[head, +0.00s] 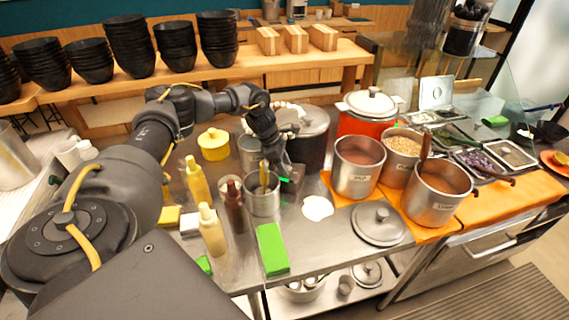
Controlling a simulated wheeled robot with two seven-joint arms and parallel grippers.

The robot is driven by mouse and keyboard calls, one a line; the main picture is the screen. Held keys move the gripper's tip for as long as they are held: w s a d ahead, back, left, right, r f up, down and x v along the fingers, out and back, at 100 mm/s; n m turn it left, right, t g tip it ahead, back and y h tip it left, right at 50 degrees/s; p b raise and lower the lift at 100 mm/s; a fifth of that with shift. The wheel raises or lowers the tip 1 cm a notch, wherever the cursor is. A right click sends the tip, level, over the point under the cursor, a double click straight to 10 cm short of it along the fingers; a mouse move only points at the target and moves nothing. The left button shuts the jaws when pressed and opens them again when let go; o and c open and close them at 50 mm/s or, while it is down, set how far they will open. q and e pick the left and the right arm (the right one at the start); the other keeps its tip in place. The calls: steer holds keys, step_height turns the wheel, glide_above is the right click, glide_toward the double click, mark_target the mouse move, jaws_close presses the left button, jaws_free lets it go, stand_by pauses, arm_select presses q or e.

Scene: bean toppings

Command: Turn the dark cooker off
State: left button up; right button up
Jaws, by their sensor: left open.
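The dark cooker (314,148) stands on the steel counter, with a grey lid. My left arm reaches in from the left and partly covers the cooker's left side. My left gripper (284,177) is open, pointing down close in front of the cooker's lower front left. A small green light shows by the fingers. I cannot tell whether the fingers touch the cooker. Its switch is not clearly visible. My right gripper is not in view.
A red cooker (362,126) stands right of the dark one. Steel pots (358,180) stand on an orange cloth. A steel cup (262,198), squeeze bottles (197,180) and a green box (272,250) lie in front and left. A white spill-like patch (317,208) is nearby.

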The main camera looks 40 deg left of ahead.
arm_select(q)
steer(key=c, duration=0.7)
